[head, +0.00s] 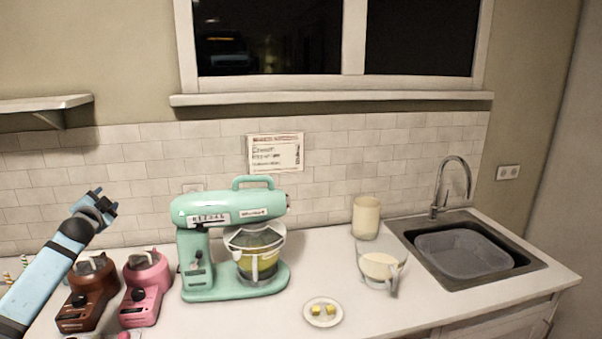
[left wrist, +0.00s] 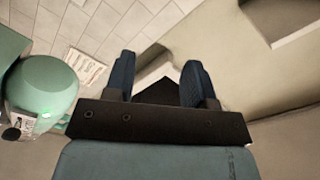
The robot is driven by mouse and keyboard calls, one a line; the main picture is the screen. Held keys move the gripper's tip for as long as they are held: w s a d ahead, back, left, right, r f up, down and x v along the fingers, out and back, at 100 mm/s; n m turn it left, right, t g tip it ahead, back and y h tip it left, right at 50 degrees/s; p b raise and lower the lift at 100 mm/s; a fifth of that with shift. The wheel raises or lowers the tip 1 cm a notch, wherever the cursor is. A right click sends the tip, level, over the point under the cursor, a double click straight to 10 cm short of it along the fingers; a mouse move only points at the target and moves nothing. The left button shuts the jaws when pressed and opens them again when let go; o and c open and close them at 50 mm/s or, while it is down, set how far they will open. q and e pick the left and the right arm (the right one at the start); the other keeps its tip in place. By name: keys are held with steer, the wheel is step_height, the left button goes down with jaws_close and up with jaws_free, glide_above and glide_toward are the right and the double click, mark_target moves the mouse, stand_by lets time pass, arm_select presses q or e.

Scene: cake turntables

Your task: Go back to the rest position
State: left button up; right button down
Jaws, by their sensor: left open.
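My left gripper (head: 105,203) is raised at the left of the head view, in front of the tiled wall and above the counter. Its fingers also show in the left wrist view (left wrist: 156,82), spread apart with nothing between them. It is open and empty, touching nothing that I can see. My right gripper is in neither view.
The counter (head: 335,270) holds a mint stand mixer (head: 205,240), brown (head: 88,290) and pink (head: 146,288) small appliances, a plate (head: 311,319) with yellow pieces, a jug (head: 380,270), and a cream canister (head: 366,217). A sink (head: 411,231) is at right. A shelf (head: 45,104) hangs upper left.

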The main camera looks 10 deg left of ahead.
arm_select(q)
steer(key=s+d+f+g+h, duration=0.1)
steer(key=s+d+f+h, duration=0.1)
steer(key=s+d+f, duration=0.2)
steer(key=s+d+f+n+h, duration=0.1)
steer(key=s+d+f, duration=0.4)
steer(key=d+f, duration=0.6)
steer(key=s+d+f+g+h, duration=0.1)
steer(key=s+d+f+h, duration=0.2)
steer(key=d+f, duration=0.5)
steer(key=shift+s+d+f+n+g, duration=0.1)
steer(key=shift+s+f, duration=0.1)
steer(key=shift+f, duration=0.7)
steer(key=shift+s+d+f+n+g, duration=0.1)
steer(key=shift+s+f, duration=0.15)
steer(key=shift+f, duration=0.6)
steer(key=shift+s+f+n+g, duration=0.1)
steer(key=shift+s+f, duration=0.1)
steer(key=shift+f, duration=0.7)
steer(key=s+d+f+n+g+h, duration=0.1)
steer(key=s+d+f, duration=0.2)
steer(key=s+d, duration=0.4)
steer(key=s+d+f+g+h, duration=0.1)
steer(key=s+d+f, duration=0.3)
steer(key=s, duration=0.9)
steer(key=s+d+f+n+g+h, duration=0.1)
steer(key=s+d+f, duration=0.3)
steer(key=s+d, duration=0.6)
steer(key=shift+s+d+n+g, duration=0.3)
steer(key=shift+s, duration=0.3)
